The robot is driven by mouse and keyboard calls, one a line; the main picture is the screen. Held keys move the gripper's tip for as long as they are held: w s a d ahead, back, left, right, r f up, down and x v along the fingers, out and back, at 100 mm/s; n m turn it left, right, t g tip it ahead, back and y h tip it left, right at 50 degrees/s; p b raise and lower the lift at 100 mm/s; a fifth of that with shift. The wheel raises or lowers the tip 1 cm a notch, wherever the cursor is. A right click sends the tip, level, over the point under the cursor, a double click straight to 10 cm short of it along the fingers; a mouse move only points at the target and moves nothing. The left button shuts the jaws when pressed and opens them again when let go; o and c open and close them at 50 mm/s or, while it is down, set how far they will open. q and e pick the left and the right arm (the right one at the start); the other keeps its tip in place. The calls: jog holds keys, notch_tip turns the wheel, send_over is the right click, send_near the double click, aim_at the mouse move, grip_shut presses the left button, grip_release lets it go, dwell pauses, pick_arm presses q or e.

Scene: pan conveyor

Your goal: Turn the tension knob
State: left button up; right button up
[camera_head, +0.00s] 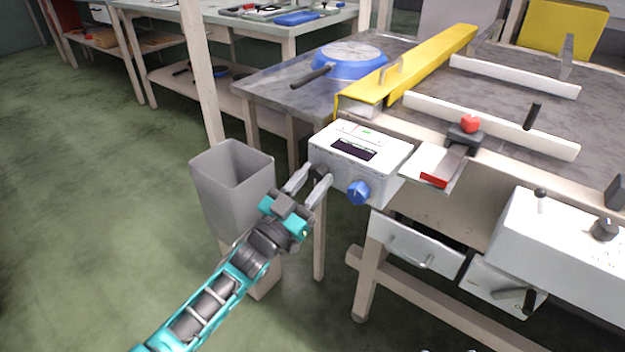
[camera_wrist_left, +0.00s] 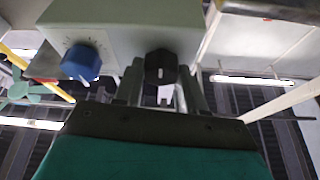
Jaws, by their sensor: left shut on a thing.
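A white control box (camera_head: 362,150) with a small dark display stands at the near left corner of the worktable. Its front has a black knob (camera_head: 320,172) on the left and a blue knob (camera_head: 358,192) on the right. My left gripper (camera_head: 314,178) is at the box front, shut on the black knob, with one finger on each side. The left wrist view shows the black knob (camera_wrist_left: 160,67) between the fingers, its white mark roughly upright. The blue knob (camera_wrist_left: 82,62) is beside it with tick marks around it. No label shows which knob sets tension. My right gripper is out of view.
A grey bin (camera_head: 232,180) stands left of the box, close to my left gripper. A yellow guard (camera_head: 430,62) and a blue pan (camera_head: 348,62) are behind the box. A red-tipped lever (camera_head: 469,125) and a white control panel (camera_head: 565,240) are to the right.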

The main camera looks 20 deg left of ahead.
pick_arm(q)
jog(key=m+g+h, duration=0.1)
jog(key=m, duration=0.2)
jog(key=shift+a+m+h, duration=0.1)
jog(key=shift+m+h, duration=0.2)
jog(key=shift+h, duration=0.1)
jog(key=shift+m, duration=0.4)
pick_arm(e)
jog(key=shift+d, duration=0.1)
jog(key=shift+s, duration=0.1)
pick_arm(q)
jog(key=o, duration=1.1)
jog(key=shift+c, duration=0.2)
jog(key=shift+s+a+f+p, duration=0.2)
jog(key=shift+s+p, duration=0.15)
jog(key=shift+s, duration=0.05)
jog(key=p+v, duration=0.1)
jog(key=v, duration=1.1)
jog(key=shift+r, duration=0.15)
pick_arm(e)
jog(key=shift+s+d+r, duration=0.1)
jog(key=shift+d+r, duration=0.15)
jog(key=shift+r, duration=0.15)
